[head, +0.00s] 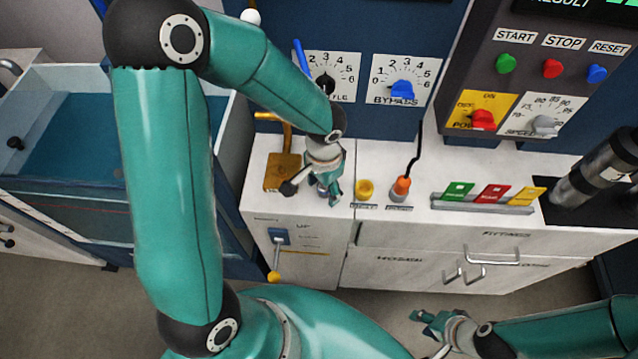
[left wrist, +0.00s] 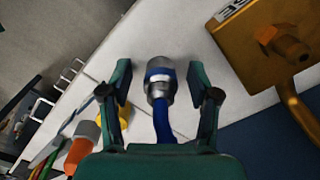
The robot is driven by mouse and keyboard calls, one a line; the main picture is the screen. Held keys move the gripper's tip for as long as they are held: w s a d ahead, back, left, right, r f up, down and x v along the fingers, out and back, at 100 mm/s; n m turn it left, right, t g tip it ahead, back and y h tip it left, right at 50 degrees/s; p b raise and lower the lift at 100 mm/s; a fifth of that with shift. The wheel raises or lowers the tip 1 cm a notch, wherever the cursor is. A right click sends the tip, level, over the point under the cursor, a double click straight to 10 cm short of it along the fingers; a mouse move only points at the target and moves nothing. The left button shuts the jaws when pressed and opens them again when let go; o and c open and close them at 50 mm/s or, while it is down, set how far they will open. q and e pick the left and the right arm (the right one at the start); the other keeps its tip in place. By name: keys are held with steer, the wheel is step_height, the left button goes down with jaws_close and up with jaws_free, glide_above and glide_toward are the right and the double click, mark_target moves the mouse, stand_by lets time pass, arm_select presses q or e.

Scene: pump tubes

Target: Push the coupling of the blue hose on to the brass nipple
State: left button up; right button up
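The blue hose (left wrist: 165,125) ends in a silver coupling (left wrist: 159,84) with a blue band, between the fingers of my left gripper (left wrist: 160,80). There is a gap on both sides, so the fingers are open around it without visibly touching it. In the head view my left gripper (head: 328,190) is low over the white counter and mostly hides the coupling. A blue length of the hose (head: 301,57) shows behind my arm. The brass nipple (left wrist: 291,48) sits on a brass block, right of the coupling in the left wrist view; the block (head: 280,172) is left of my gripper in the head view. My right gripper (head: 428,322) is low at the front; its opening is unclear.
A yellow cap (head: 365,190) and an orange-topped fitting (head: 401,188) stand right of my left gripper. Further right is a rail (head: 480,203) with coloured blocks. A blue tank (head: 75,140) is at the left. Dial panels (head: 404,80) rise behind the counter.

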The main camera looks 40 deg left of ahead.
arm_select(q)
jaws_close()
